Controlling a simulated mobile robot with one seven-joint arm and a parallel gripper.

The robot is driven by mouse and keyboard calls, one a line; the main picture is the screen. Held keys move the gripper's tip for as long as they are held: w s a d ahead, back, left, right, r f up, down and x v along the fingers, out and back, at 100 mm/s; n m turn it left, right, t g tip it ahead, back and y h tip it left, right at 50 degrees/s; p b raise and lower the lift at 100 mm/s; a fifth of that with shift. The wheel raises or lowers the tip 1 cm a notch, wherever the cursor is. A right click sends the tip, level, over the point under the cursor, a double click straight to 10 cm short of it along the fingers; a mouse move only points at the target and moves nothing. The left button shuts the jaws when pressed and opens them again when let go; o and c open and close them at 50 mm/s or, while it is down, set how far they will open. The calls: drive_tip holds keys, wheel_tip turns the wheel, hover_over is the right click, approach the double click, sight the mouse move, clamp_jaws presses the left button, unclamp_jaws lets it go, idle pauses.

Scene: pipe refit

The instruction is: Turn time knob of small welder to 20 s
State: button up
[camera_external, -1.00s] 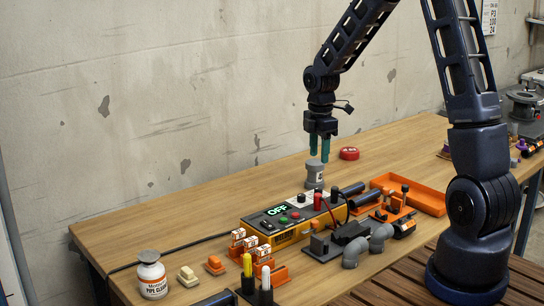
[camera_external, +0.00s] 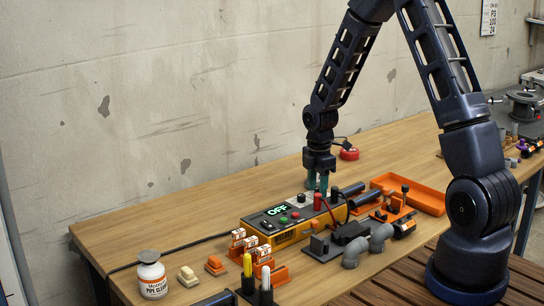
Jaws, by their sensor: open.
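The small welder (camera_external: 285,232) is a yellow box with a dark top panel on the bench. Its green display (camera_external: 277,210) reads OFF. A dark round knob with a pale mark (camera_external: 302,199) sits on the panel near its far end; its setting is too small to read. My gripper (camera_external: 317,190) points down just behind that end, its teal fingers open and low, close to the panel. I cannot tell whether the fingers touch anything. The grey labelled cylinder seen earlier there is not clearly visible now.
A red round item (camera_external: 349,154) is behind. The bench's back left is clear.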

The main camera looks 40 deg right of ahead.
clamp_jaws()
drive_tip(key=shift+m, duration=0.3)
drive_tip(key=m, duration=0.4)
drive_tip(key=shift+m, duration=0.3)
drive_tip(key=m, duration=0.4)
drive_tip(key=shift+w+m, duration=0.1)
drive_tip(key=shift+m, duration=0.2)
drive_tip(key=m, duration=0.7)
drive_tip(key=shift+d, duration=0.15)
drive_tip(key=m, duration=0.6)
drive_tip(key=shift+m, duration=0.4)
